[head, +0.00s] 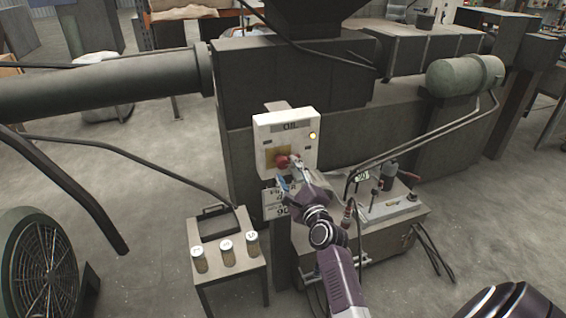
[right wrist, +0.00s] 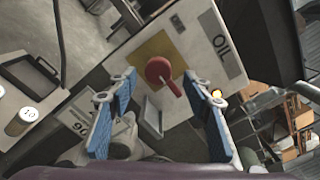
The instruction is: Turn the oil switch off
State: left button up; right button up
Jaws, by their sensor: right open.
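The oil switch is a red knob (head: 282,161) with a short lever, on a yellow plate (right wrist: 150,47) on a white box labelled OIL (head: 272,132). In the right wrist view the red knob (right wrist: 158,69) has its lever pointing down and right. A yellow lamp (head: 312,135) glows on the box's right side. My right gripper (head: 291,168) is in front of the box, partly covering the knob. In the right wrist view my right gripper (right wrist: 161,82) is open, its blue-padded fingers on either side of the knob; contact cannot be told. My left gripper is out of view.
A small stand with labelled jars (head: 226,250) is at the lower left. A control cabinet with levers (head: 395,210) stands right of my arm. A dark machine (head: 300,70) rises behind the box. A fan (head: 40,265) is at far left.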

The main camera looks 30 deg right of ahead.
aim_at(283, 166)
jog(key=shift+x, duration=2.45)
jog(key=shift+a+f, duration=0.1)
jog(key=shift+a, duration=0.1)
jog(key=c, duration=1.2)
